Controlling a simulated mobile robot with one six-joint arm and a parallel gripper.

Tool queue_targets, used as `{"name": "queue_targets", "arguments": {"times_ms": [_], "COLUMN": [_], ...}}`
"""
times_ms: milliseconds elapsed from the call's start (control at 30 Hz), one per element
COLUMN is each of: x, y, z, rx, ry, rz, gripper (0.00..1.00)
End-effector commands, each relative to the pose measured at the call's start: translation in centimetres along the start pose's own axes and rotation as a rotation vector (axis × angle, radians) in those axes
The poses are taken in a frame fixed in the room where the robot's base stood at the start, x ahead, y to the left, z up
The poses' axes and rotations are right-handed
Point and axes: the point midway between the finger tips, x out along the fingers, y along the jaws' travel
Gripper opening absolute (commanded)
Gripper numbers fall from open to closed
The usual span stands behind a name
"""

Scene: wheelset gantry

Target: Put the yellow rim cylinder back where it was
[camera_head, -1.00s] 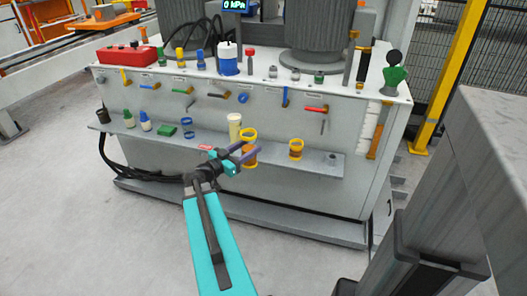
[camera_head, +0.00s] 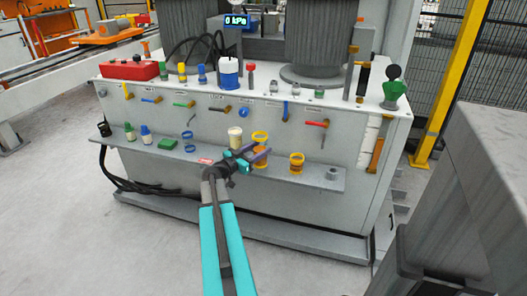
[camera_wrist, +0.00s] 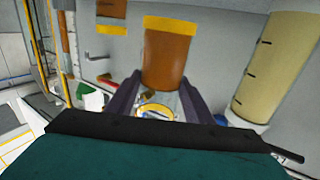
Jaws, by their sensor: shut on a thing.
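The yellow rim cylinder (camera_head: 260,137), orange with a yellow rim, is between the purple fingers of my gripper (camera_head: 252,154). It is over the shelf on the machine's front, between the cream cylinder (camera_head: 235,138) and a second orange cylinder with a yellow rim (camera_head: 296,162). In the wrist view the held cylinder (camera_wrist: 168,58) sits between the two fingers (camera_wrist: 158,97). My fingers hide part of it in the head view. I cannot tell whether its base touches the shelf.
The grey shelf (camera_head: 215,162) also bears a blue-ringed item (camera_head: 188,141), a green box (camera_head: 168,143) and small bottles. Handles and labels (camera_head: 315,123) stick out of the panel above.

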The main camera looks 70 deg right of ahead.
Motion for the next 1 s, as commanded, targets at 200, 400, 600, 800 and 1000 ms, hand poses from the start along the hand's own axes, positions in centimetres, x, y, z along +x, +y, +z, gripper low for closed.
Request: {"name": "queue_targets", "arguments": {"times_ms": [200, 400, 600, 800, 1000], "x": [2.8, 4.4, 4.7, 4.6, 4.6], "y": [-1.3, -1.9, -1.9, -1.9, -2.0], "z": [0.2, 0.4, 0.4, 0.4, 1.8], "rx": [0.000, 0.000, 0.000, 0.000, -0.002], "ry": [0.002, 0.002, 0.002, 0.001, 0.001], "rz": [0.001, 0.000, 0.000, 0.000, -0.001], "gripper": [0.15, 0.15, 0.15, 0.15, 0.15]}}
